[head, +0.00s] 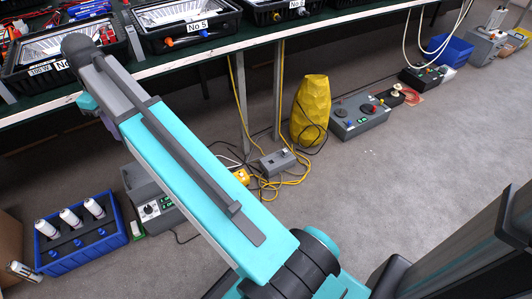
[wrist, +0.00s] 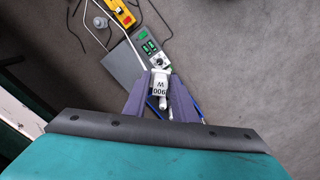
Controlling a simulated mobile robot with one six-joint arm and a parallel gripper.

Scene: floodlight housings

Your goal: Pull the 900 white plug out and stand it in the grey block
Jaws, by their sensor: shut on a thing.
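The white plug (wrist: 160,79), labelled "900 W", is between the two purple fingers of my gripper (wrist: 161,92) in the wrist view. The fingers are shut on it, and no socket shows around it. In the head view my gripper is mostly hidden behind my arm, and the plug cannot be made out there. A dark grey block (head: 76,238) sits in the blue crate (head: 112,243) at lower left. Several white cylinders and small blue plugs stand in it. I cannot tell from the pictures whether it is the named block.
Floodlight housings (head: 187,27) stand on the dark-topped bench (head: 255,38) at the back. A control box (head: 160,212) and grey box (head: 138,180) are on the floor beside the crate.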

